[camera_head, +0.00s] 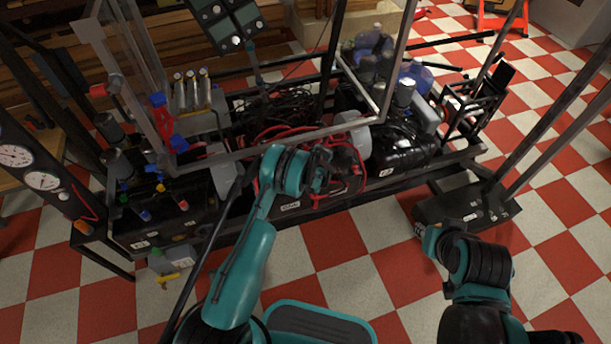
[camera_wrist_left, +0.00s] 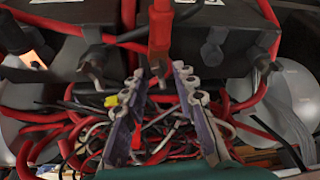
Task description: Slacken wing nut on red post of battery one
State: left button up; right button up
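In the left wrist view, two dark battery-like blocks (camera_wrist_left: 60,30) (camera_wrist_left: 225,40) sit at the top left and top right. A red clamp-like part with an orange-red lower end (camera_wrist_left: 160,35) hangs between them. Small dark fittings, possibly wing nuts, show on the left block (camera_wrist_left: 92,52) and right block (camera_wrist_left: 212,48); I cannot tell which is on battery one's red post. My left gripper (camera_wrist_left: 158,72) is open, its fingertips either side of and just below the red part's lower end. In the head view the left gripper (camera_head: 322,168) is over the red cables. My right gripper (camera_head: 424,232) is small there.
Red, white and black cables (camera_wrist_left: 150,125) tangle beneath the left fingers. A clear panel frame (camera_head: 240,155) stands close to my left arm. A black rounded unit (camera_head: 400,148) lies right of the cables. The checkered floor (camera_head: 345,260) in front is clear.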

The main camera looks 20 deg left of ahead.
pick_arm(q)
jog(key=v, duration=1.2)
jog(key=s+a+r+m+t+h, duration=0.15)
jog(key=s+r, duration=0.35)
jog(key=r, duration=0.8)
jog(key=s+r+m+t, duration=0.1)
jog(key=s+r+m, duration=0.35)
jog(key=r, duration=0.75)
jog(key=s+r+m+t+h, duration=0.1)
jog(key=s+r+m, duration=0.1)
jog(key=s, duration=1)
jog(key=s+r+m+t+h, duration=0.1)
jog(key=s+r, duration=0.3)
jog(key=s, duration=0.8)
jog(key=shift+m, duration=0.4)
